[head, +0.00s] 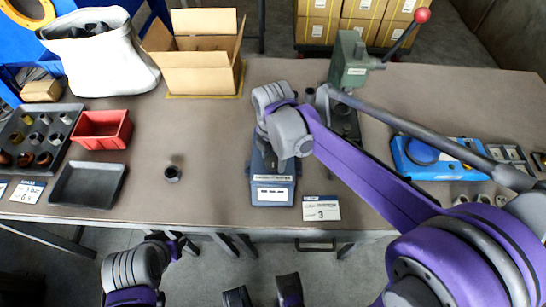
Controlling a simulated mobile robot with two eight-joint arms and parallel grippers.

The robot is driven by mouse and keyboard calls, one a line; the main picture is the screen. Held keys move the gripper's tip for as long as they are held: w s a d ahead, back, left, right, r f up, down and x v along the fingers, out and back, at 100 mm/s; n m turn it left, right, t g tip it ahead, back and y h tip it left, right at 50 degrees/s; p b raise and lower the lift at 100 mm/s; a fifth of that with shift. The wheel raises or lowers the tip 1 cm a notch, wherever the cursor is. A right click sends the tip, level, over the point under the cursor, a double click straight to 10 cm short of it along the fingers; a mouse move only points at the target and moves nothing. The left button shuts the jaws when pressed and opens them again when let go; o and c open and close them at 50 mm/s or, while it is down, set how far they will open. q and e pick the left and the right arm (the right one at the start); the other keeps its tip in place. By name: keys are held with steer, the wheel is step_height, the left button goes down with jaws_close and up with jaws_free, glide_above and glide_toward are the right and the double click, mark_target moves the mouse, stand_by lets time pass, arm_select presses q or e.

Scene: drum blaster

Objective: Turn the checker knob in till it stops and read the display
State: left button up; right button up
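The checker (272,182) is a blue box with white labels on its front face, on the table in the middle of the head view. My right gripper (264,142) is over the back part of the checker. My own wrist covers its fingers, so I cannot see whether they are open or touching anything. The knob is not visible, and no display reading can be made out at this size. A grey wrist of my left arm shows at the bottom left, away from the table; its gripper fingers are not seen.
A white card (321,208) stands right of the checker, and a green lever press (350,66) behind it. A small dark ring (173,173), a black tray (88,186), a red bin (102,130) and an open carton (204,72) are left. A blue fixture (412,168) is right.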

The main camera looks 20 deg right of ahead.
steer(key=c, duration=1)
steer(key=shift+o, duration=0.2)
steer(key=shift+m, duration=0.3)
steer(key=m, duration=0.9)
steer(key=shift+m+p, duration=0.3)
steer(key=shift+m, duration=0.1)
steer(key=m, duration=1)
